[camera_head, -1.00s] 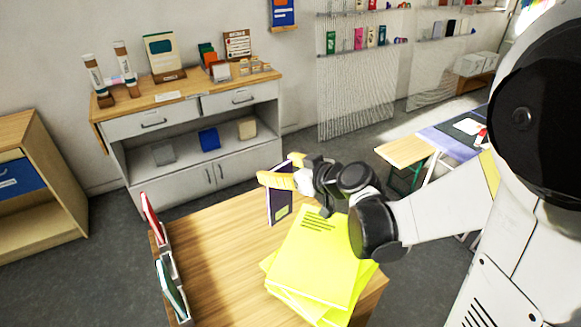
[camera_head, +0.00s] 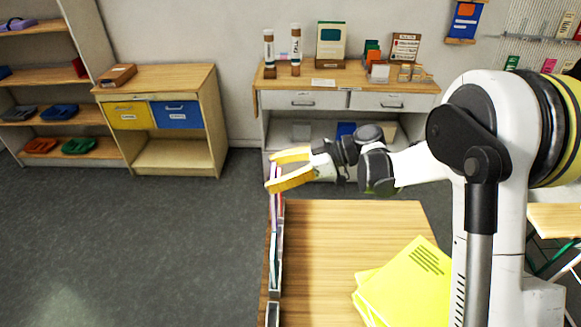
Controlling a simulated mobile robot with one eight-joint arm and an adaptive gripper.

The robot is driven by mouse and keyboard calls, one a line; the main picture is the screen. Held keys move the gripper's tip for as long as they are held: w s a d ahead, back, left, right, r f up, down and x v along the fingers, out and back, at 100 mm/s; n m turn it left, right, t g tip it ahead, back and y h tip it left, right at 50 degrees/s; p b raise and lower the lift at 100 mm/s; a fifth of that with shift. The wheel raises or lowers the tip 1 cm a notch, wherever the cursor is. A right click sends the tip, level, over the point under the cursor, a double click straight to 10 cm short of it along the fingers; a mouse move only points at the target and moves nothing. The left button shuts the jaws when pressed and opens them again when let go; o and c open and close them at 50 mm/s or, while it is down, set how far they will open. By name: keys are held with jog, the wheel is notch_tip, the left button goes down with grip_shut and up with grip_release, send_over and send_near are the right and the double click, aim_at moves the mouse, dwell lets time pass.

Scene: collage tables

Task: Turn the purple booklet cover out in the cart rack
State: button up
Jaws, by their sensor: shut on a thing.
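My gripper (camera_head: 272,172) has yellow fingers and is at the far end of the cart rack (camera_head: 273,284), along the left edge of the wooden cart top. It is shut on the purple booklet (camera_head: 277,212), which hangs below the fingers and is seen nearly edge-on. Its cover face cannot be made out from here. The booklet is at the far part of the rack, close to a reddish booklet edge; whether it rests in a slot is unclear. A green booklet (camera_head: 274,252) stands nearer in the rack.
A stack of yellow booklets (camera_head: 410,285) lies at the right of the cart top (camera_head: 330,250); the wood between stack and rack is bare. A grey cabinet (camera_head: 345,100) and a wooden cabinet (camera_head: 165,120) stand by the wall. Open floor lies left.

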notch_tip(320, 180, down, 8)
jog(key=b, duration=0.4)
dwell(0.4)
jog(key=shift+d+b, duration=0.15)
jog(key=shift+b, duration=0.2)
dwell(0.5)
jog(key=shift+f, duration=0.1)
jog(key=shift+f+b, duration=1.15)
jog(key=shift+f, duration=0.15)
jog(key=shift+f+b, duration=1.1)
jog(key=shift+f, duration=0.1)
jog(key=o, duration=1.5)
